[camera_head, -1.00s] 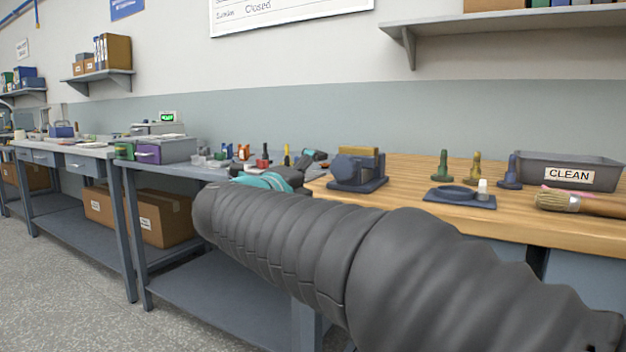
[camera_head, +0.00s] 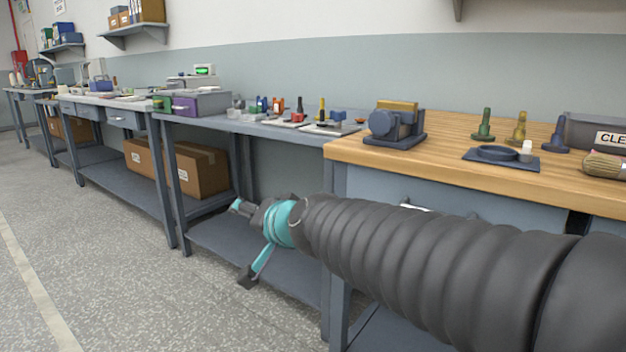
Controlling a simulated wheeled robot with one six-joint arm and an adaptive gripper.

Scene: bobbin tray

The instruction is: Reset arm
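My gripper (camera_head: 241,243) is at the end of my dark ribbed arm, past a teal band. Its two fingers are spread well apart, one pointing left and one down-left, with nothing between them. It hangs below the bench tops, in front of the grey bench (camera_head: 245,122) and over its lower shelf in the picture. My arm reaches in from the lower right, in front of the wooden workbench (camera_head: 440,160).
On the wooden top are a blue-grey machine (camera_head: 394,126), a round dish on a plate (camera_head: 500,157), several coloured bobbin-like pieces, a brush (camera_head: 604,166) and a CLEAN bin (camera_head: 590,130). Cardboard boxes (camera_head: 198,172) sit under the grey bench. Open floor (camera_head: 120,270) lies at the left.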

